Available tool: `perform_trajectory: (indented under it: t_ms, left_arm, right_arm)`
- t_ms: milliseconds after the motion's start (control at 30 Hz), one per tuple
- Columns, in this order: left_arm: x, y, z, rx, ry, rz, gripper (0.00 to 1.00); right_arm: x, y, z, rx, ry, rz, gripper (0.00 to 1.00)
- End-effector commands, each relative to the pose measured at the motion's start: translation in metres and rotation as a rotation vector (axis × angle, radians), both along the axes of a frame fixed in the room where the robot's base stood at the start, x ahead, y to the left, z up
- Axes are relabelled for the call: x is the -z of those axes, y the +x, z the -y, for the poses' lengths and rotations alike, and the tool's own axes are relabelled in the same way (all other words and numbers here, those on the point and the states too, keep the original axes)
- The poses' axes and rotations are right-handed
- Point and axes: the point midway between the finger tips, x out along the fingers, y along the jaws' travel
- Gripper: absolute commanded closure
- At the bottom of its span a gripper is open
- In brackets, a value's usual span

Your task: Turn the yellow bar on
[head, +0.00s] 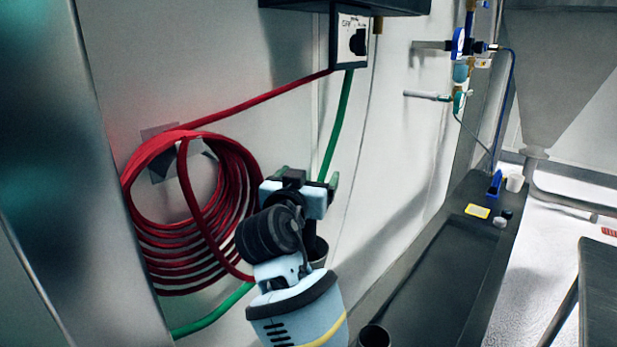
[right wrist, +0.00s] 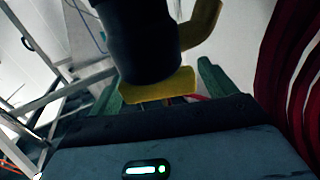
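The yellow bar (right wrist: 203,27) shows in the right wrist view, bent, passing beside and partly behind a dark cylinder (right wrist: 140,40). A flat yellow piece (right wrist: 155,86) at the cylinder's end lies between the two green fingers of my right gripper (right wrist: 160,84). The fingers stand apart on either side of it; I cannot tell whether they touch it. In the head view my right gripper (head: 308,181) is by the wall, right of the red hose coil; the yellow bar does not show there, hidden by my gripper. My left gripper is not in view.
A red hose coil (head: 165,230) hangs on the wall close left of my right gripper. A green hose (head: 340,125) runs down from a wall box (head: 350,42). A dark bench (head: 440,270) with small items lies to the right. A metal panel stands far left.

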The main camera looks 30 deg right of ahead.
Motion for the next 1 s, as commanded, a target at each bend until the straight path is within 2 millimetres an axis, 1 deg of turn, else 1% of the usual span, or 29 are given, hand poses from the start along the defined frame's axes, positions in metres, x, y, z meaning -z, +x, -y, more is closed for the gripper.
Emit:
perform_trajectory:
  t_ms: [33, 300, 333, 467, 567, 833, 1000]
  left_arm:
    - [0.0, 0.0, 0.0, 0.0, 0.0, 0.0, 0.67]
    - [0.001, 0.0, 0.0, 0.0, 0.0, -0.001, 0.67]
    - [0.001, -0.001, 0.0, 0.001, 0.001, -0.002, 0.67]
    - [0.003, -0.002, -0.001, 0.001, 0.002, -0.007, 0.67]
    - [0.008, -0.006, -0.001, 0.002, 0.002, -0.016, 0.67]
    - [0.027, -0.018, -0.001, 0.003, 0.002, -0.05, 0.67]
    - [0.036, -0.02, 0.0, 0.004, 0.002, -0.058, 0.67]
  right_arm:
    - [0.0, 0.0, 0.0, 0.0, 0.0, 0.0, 0.23]
    - [0.0, 0.0, 0.0, 0.0, 0.0, 0.0, 0.58]
    - [0.0, 0.0, 0.0, 0.0, 0.0, 0.0, 0.61]
    - [0.001, 0.0, 0.0, 0.011, 0.0, -0.001, 0.61]
    - [0.002, 0.001, 0.001, 0.051, 0.003, -0.003, 0.61]
    - [0.005, -0.001, 0.002, 0.249, 0.0, -0.007, 0.61]
    - [0.004, -0.004, 0.004, 0.391, -0.001, -0.005, 0.61]
